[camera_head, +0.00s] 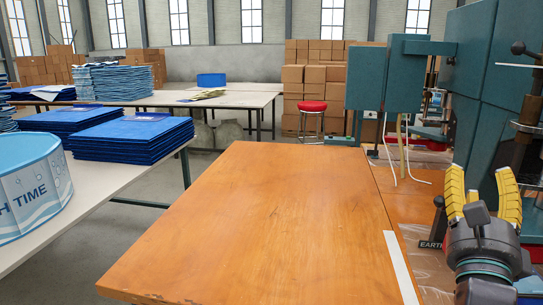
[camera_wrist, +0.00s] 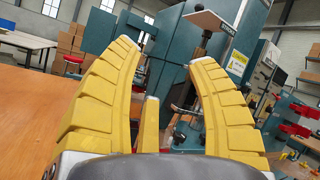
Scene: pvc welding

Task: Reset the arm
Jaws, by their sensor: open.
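My gripper (camera_head: 482,192) is at the lower right in the head view, pointing up in front of the teal welding machine (camera_head: 494,95). Its yellow fingers are spread apart with nothing between them. In the wrist view my gripper (camera_wrist: 165,62) shows its yellow fingers open on both sides. The teal machine (camera_wrist: 231,40) stands beyond the fingers there. The lower part of the machine is partly hidden by my gripper and arm.
A bare wooden table (camera_head: 255,225) fills the middle. On the left, a white table (camera_head: 125,160) carries stacked blue sheets (camera_head: 133,138) and a round blue-and-white tub (camera_head: 30,190). A red stool (camera_head: 312,108) and cardboard boxes (camera_head: 308,78) stand at the back.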

